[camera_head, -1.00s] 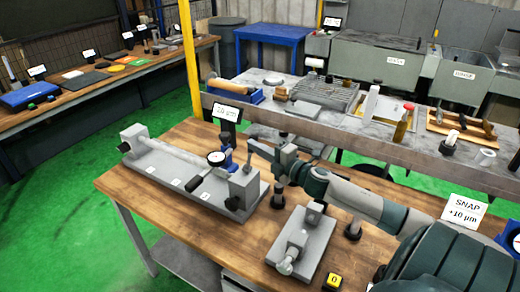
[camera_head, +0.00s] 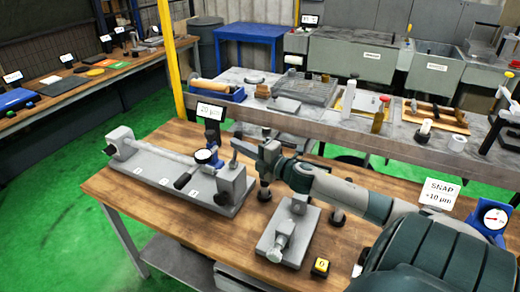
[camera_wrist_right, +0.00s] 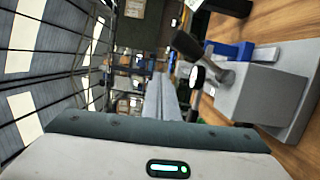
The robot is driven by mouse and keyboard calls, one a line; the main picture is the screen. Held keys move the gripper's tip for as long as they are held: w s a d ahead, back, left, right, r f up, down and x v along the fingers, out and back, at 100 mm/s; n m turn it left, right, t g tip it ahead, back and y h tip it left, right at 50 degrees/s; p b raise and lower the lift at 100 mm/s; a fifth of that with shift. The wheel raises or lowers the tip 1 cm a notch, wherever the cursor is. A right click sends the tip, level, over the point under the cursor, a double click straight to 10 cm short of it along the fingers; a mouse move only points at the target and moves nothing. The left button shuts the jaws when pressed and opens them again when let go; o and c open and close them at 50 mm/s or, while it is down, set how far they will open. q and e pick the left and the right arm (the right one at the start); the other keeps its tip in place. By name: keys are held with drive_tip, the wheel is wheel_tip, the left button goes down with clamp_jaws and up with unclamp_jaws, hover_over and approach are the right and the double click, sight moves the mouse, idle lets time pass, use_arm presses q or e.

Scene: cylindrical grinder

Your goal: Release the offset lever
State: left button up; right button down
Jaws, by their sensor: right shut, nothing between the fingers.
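A long grey fixture (camera_head: 150,168) lies on the wooden bench in the head view, with a grey end block (camera_head: 232,186) at its right. In the right wrist view, a lever (camera_wrist_right: 188,45) with a dark knob rises at a slant from the grey block (camera_wrist_right: 262,95). I cannot tell whether it is the same black handle. My left gripper is not in view.
A dial gauge (camera_head: 204,156) in a blue holder stands at the fixture. A "SNAP +10 µm" sign (camera_head: 440,193) stands right. The bench's front left is clear.

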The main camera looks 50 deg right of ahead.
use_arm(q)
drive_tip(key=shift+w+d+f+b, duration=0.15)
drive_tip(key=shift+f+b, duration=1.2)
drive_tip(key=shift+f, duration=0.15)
use_arm(e)
drive_tip(key=s+r, duration=0.1)
drive_tip(key=s, duration=0.7)
drive_tip(key=shift+s+d, duration=0.25)
drive_tip(key=shift+d, duration=0.15)
drive_tip(key=shift+f, duration=0.1)
